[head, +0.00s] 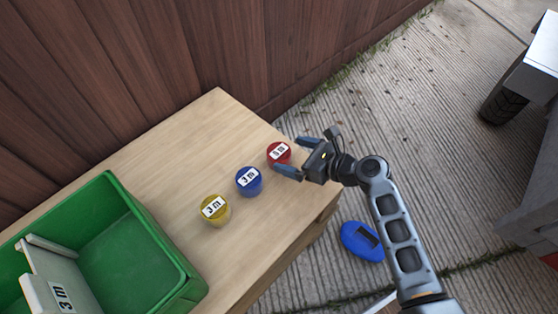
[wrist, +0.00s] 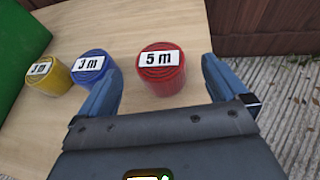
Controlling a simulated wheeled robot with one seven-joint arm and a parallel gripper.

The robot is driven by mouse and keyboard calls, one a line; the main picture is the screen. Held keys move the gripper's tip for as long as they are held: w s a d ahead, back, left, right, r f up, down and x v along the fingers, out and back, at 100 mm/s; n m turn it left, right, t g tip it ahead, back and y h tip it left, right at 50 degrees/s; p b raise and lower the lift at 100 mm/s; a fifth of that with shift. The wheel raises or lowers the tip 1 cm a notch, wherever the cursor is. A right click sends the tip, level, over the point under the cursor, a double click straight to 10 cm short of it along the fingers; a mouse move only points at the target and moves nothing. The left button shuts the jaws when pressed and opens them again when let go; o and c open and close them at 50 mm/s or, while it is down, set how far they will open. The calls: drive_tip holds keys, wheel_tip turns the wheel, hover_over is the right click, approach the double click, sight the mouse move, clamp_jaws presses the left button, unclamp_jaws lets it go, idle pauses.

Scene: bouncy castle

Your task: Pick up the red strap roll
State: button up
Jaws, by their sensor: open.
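The red strap roll (head: 272,158) stands on the wooden table near its right edge, with a white "5 m" label on top. In the wrist view the red roll (wrist: 161,82) sits between the two fingers, just ahead of the palm. My gripper (head: 288,157) is open at the table's right end, its fingers on either side of the red roll. The wrist view shows its blue fingers (wrist: 160,90) spread apart. The left finger is close to the blue roll. I cannot tell whether either finger touches a roll.
A blue strap roll (head: 249,189) and a yellow strap roll (head: 215,217), both labelled "3 m", stand left of the red one. A green crate (head: 150,236) with a "3 m" divider (head: 52,276) is at the table's left. A wooden fence (head: 180,60) rises behind. A blue object (head: 358,234) lies on the ground.

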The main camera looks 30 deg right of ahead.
sight(274, 151)
drive_tip(key=b+x, duration=0.1)
drive_tip(key=x, duration=0.2)
drive_tip(key=b+x, duration=0.2)
drive_tip(key=x, duration=0.1)
drive_tip(key=shift+w+a+f, duration=0.1)
drive_tip(key=shift+w+f, duration=0.05)
drive_tip(key=shift+f, duration=0.4)
drive_tip(key=shift+w+a, duration=0.15)
drive_tip(key=shift+w, duration=0.15)
drive_tip(key=shift+c, duration=0.4)
drive_tip(key=c, duration=1.1)
